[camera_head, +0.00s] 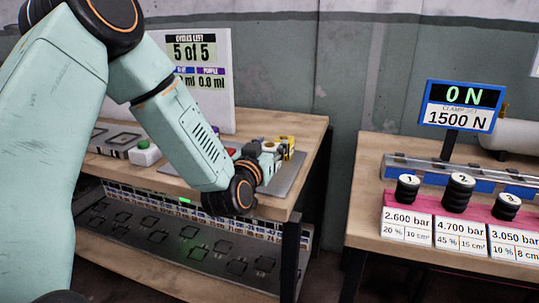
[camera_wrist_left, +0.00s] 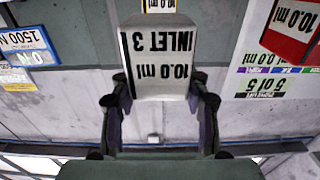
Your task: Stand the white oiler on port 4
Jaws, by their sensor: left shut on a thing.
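My left gripper (camera_head: 266,160) reaches over the right end of the left bench's top. In the left wrist view my left gripper (camera_wrist_left: 162,95) is shut on the white oiler (camera_wrist_left: 158,85), a white block whose face reads "INLET 3" and "10.0 ml" upside down. In the head view the white oiler is mostly hidden by the gripper. A row of square marked places on the dark lower shelf (camera_head: 180,262) has small labels behind it, too small to read, so I cannot tell which is port 4. My right gripper is not in view.
A yellow block (camera_head: 288,146) stands just beyond the gripper. A red block marked "10.0 ml" (camera_wrist_left: 292,30) shows in the wrist view. The right bench holds black weights (camera_head: 458,192).

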